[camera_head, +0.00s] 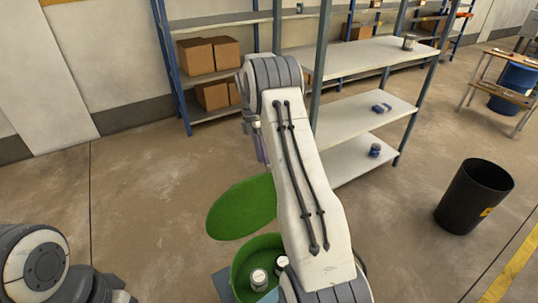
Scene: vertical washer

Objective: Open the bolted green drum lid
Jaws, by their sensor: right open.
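The green drum (240,268) stands low in the middle, partly hidden behind my right arm. Its round green lid (240,208) is raised off the opening and stands tilted at the drum's far side. Inside the drum are light-topped cans (259,278). My right arm reaches forward over the drum's right side. My right gripper (262,150) hangs beyond the upper edge of the lid, open and apart from it in the picture; its fingers show small and partly hidden. My left arm shows at the lower left, but its gripper is not in view.
A blue-framed shelf (345,106) with cardboard boxes (208,55) and small cans stands behind. A black bin (474,196) stands at the right. A wooden table and blue barrel (515,85) are at the far right. The floor left of the lid is clear.

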